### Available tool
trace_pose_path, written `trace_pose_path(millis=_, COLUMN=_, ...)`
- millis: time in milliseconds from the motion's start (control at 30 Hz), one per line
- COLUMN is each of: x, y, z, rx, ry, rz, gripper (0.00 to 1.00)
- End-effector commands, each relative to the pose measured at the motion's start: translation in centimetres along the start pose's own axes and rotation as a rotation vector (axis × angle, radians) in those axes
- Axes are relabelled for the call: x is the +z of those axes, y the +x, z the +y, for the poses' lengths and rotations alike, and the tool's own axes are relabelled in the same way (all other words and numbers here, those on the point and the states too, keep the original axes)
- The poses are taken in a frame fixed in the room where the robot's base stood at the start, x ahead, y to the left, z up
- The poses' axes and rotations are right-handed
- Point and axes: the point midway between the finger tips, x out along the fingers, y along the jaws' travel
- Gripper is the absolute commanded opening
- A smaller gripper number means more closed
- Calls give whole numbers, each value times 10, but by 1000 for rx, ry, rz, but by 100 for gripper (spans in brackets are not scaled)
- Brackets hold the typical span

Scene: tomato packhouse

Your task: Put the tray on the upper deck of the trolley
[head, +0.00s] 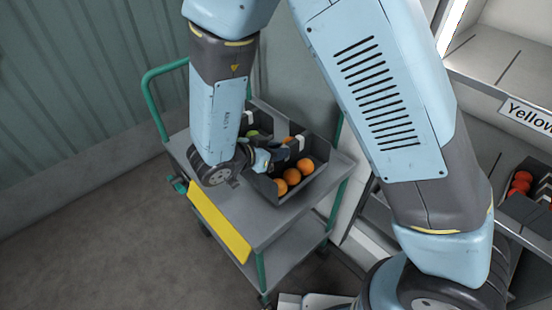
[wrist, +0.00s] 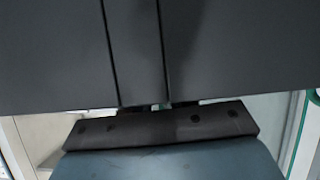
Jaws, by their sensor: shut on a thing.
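The dark grey tray (head: 307,188) holds orange tomatoes in its near part and something green in its far part. A raised middle piece stands across it. The tray is over the trolley's grey upper deck (head: 243,208), toward its back right, and looks level. Whether its bottom touches the deck is hard to tell. My gripper (head: 284,150) reaches in from the left and is shut on the tray's middle piece; its fingertips are mostly hidden. In the wrist view, a dark grey tray surface (wrist: 60,60) fills the top, right against my gripper (wrist: 160,107).
The trolley has green posts, a green handle (head: 150,100), a yellow front strip (head: 220,222) and a lower deck (head: 285,262). A shelf at the right carries a "Yellow" label (head: 527,115) and a crate of red tomatoes (head: 515,205). The deck's front left is clear.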

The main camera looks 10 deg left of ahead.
Motion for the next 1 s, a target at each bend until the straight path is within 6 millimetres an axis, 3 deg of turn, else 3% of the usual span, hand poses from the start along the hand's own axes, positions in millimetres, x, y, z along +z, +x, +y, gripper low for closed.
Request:
trace_pose_path(millis=333, x=11, y=10, z=-14, rx=-1, ry=-1, rz=1, gripper=0)
trace_pose_path(millis=600, x=35, y=22, z=-16, rx=0, ry=0, rz=1, gripper=0)
trace_pose_path(millis=800, x=37, y=23, z=-16, rx=-2, ry=1, rz=0, gripper=0)
trace_pose_path(millis=833, x=37, y=23, z=-16, rx=-2, ry=0, rz=-1, gripper=26)
trace_pose_path(millis=1000, x=37, y=23, z=-16, rx=-2, ry=0, rz=-1, gripper=43)
